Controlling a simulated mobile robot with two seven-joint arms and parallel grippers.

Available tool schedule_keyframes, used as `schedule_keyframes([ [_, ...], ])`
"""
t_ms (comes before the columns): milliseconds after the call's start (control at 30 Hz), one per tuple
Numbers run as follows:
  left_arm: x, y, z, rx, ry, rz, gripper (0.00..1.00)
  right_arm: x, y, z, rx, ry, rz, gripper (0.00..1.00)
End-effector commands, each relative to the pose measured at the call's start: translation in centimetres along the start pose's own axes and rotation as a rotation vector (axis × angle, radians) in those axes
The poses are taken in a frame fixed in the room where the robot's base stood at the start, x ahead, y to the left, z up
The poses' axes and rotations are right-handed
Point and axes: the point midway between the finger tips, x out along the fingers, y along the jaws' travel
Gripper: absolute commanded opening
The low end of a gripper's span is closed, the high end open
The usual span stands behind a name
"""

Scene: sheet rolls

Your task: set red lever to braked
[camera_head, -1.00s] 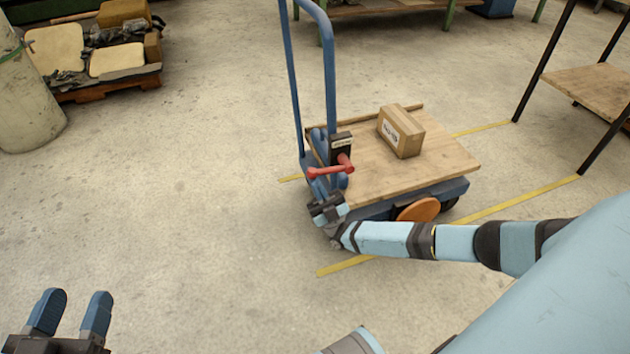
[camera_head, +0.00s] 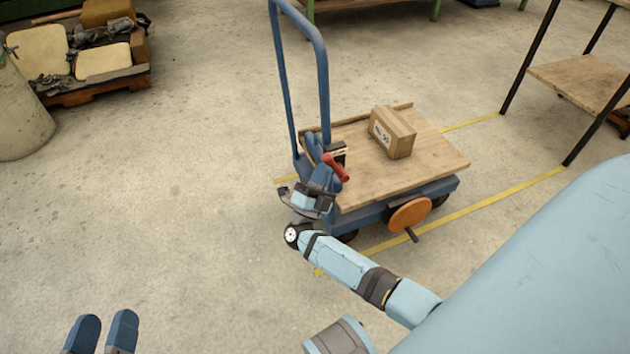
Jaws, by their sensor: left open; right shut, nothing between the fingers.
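The red lever (camera_head: 336,168) is on a small black bracket (camera_head: 338,150) at the handle end of a blue-framed cart. It lies slantwise, its upper end to the left and its lower end to the right. Any marking on the bracket is too small to read. My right gripper (camera_head: 323,173) is shut with nothing held, just left of the lever and partly overlapping the cart's blue frame. I cannot tell whether it touches the lever. My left gripper (camera_head: 104,330) is open and empty at the bottom left, far from the cart.
The cart's wooden deck (camera_head: 430,160) carries a cardboard box (camera_head: 392,132). Its tall blue handle (camera_head: 322,75) rises behind the lever. An orange disc (camera_head: 409,215) is on the near side. A shelf table (camera_head: 580,82) stands right. The floor left of the cart is clear.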

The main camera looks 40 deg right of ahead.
Motion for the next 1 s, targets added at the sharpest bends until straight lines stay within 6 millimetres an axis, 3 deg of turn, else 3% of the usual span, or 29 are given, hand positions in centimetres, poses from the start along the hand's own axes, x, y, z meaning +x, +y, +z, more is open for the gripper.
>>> schedule_keyframes([
  [133,-0.1,0.3,-1.8,0.003,0.048,-0.005,0.53,1.2,-0.2,-0.7,0.051,0.001,0.101,0.0],
  [400,-0.3,0.5,-3.5,0.007,0.11,-0.01,0.53,2.5,0.3,-1.3,0.047,0.0,0.091,0.0],
  [1000,-0.4,0.7,-4.3,0.009,0.146,-0.012,0.53,3.3,0.7,-1.6,0.047,0.003,0.087,0.0],
])
